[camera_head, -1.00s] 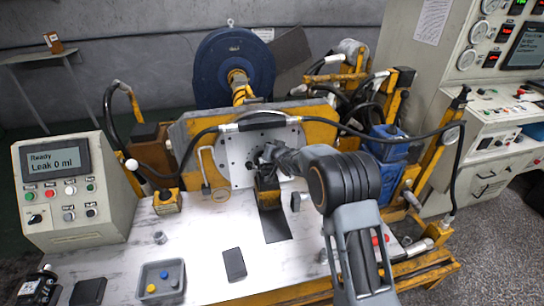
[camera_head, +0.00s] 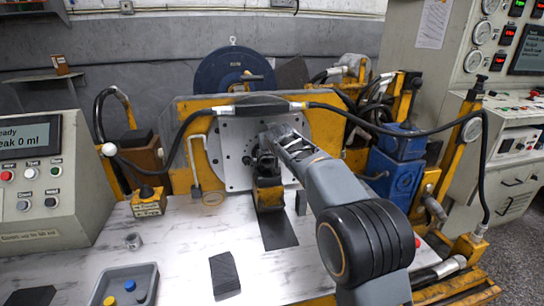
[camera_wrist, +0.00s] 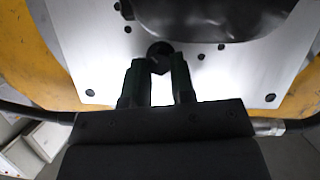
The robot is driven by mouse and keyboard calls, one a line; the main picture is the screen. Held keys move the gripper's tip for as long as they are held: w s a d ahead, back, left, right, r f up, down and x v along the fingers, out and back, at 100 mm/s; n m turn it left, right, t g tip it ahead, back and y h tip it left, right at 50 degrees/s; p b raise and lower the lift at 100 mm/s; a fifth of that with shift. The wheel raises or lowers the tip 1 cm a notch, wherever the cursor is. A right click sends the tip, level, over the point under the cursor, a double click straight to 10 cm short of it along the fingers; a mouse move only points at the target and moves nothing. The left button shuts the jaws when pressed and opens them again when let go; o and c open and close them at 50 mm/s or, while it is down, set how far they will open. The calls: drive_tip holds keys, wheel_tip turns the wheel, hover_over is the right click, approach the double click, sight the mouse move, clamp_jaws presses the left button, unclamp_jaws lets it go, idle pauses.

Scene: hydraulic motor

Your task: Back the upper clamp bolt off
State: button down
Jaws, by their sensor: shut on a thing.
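My gripper (camera_wrist: 158,70) is in front of the pale steel plate (camera_wrist: 92,62). Its two dark fingers stand on either side of a dark round bolt head (camera_wrist: 160,50) and are shut on it. In the camera_head view my gripper (camera_head: 266,152) is at the middle of the upright plate (camera_head: 232,133), and my forearm hides much of that spot. The bolt cannot be made out there. Whether it is threaded in or partly out is not clear from either view.
A black hose (camera_head: 180,136) arches over the plate. The bench (camera_head: 180,228) carries a control box (camera_head: 48,180), a grey tray (camera_head: 112,292) with coloured pieces, a dark pad (camera_head: 224,272) and a small metal nut (camera_head: 133,241). A blue unit (camera_head: 398,172) stands at the right.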

drive_tip(key=n+b, duration=0.1)
drive_tip(key=h+b, duration=0.1)
drive_tip(key=b, duration=0.1)
drive_tip(key=shift+a+f+n, duration=0.15)
drive_tip(key=shift+f+n, duration=0.1)
drive_tip(key=shift+n, duration=0.15)
drive_tip(key=shift+a+r+n+t+h+b, duration=0.1)
drive_tip(key=shift+n+t+h+b, duration=0.4)
drive_tip(key=shift+n+h+b, duration=0.45)
drive_tip(key=shift+s+b, duration=0.1)
drive_tip(key=shift+b, duration=0.2)
drive_tip(key=c, duration=1)
unclamp_jaws()
drive_tip(key=shift+o, duration=0.2)
drive_tip(key=shift+r+y, duration=0.15)
drive_tip(key=shift+y, duration=0.1)
